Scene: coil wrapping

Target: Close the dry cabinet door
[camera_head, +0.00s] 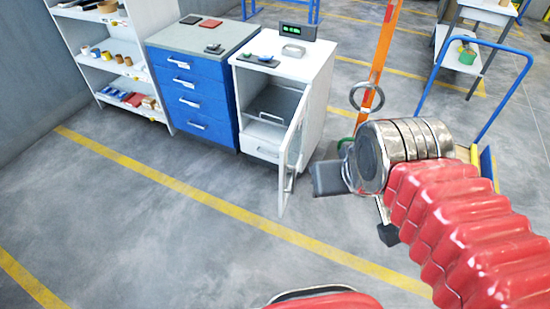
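The dry cabinet (313,70) is the white unit right of the blue drawers. Its upper compartment is open to view, with a shelf or tray inside. Its door (293,145), a white frame with a clear pane, stands open, swung out from the right side toward me. A handle (290,182) shows low on the door. My gripper (358,207) is right of the door, apart from it in the picture. Its two dark fingertips are spread, with nothing seen between them. My wrist hides part of the gripper.
A blue drawer unit (190,95) adjoins the cabinet's left side, and a white shelf rack (110,60) stands farther left. An orange post (380,50) rises behind my wrist. A blue-handled cart (500,95) is at right. Floor before the cabinet is clear.

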